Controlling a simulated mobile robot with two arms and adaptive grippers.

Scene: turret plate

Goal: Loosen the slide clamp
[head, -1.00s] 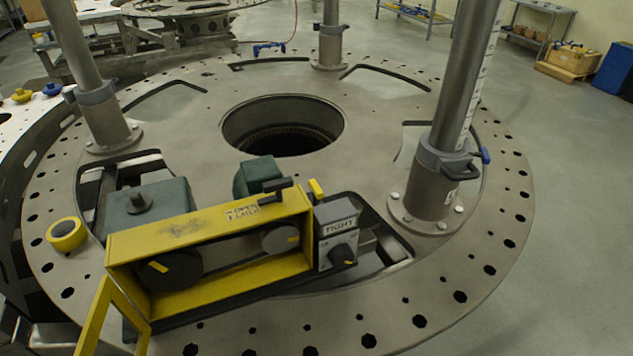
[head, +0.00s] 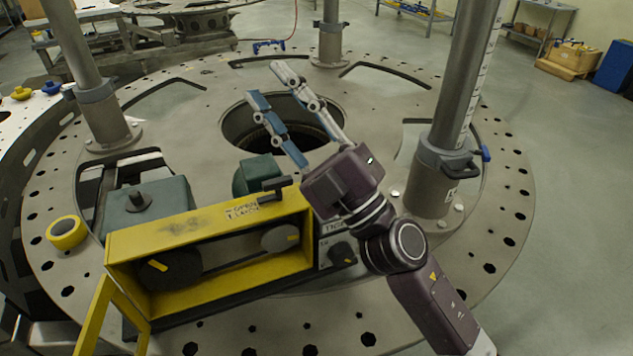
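My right gripper (head: 267,83) reaches in from the lower right and hangs over the central hole of the plate. Its two fingers are apart, with nothing between them. A yellow housing (head: 180,225) with two dark pulleys lies open at the front of the plate. A black T-shaped lever (head: 275,186) sits on its top edge beside a small lettered label. A grey box with a dark knob (head: 342,253) is at its right end; my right arm partly hides this box and its label. My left gripper is not in view.
Three grey columns rise from the round plate (head: 470,270); the right column (head: 437,165) has a collar with a black handle and blue lever, close to my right arm. A yellow tape roll (head: 67,232) lies at left. The yellow housing door (head: 100,315) hangs open.

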